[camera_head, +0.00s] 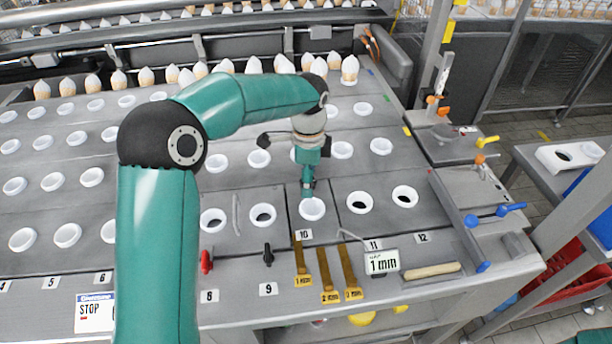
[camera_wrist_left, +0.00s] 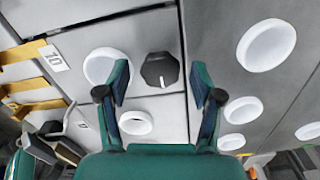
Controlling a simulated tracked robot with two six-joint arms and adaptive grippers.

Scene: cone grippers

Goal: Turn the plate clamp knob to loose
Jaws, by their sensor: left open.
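The plate clamp knob (camera_wrist_left: 157,70) is a black faceted knob with a white pointer line, on the grey plate. In the left wrist view it sits just beyond and between the fingertips of my left gripper (camera_wrist_left: 160,82). The fingers are apart with nothing between them; I cannot tell how high they are above the knob. In the head view my left gripper (camera_head: 308,188) points down just behind the white cup at label 10, and the knob is hidden there. My right gripper is in neither view.
White cup rings surround the knob; the nearest is the cup at label 10 (camera_head: 312,209). Brass gauges (camera_head: 325,275), a red knob (camera_head: 206,262), a black knob (camera_head: 268,254) and a wooden-handled tool (camera_head: 432,271) lie along the front. Blue levers (camera_head: 495,214) stand at right.

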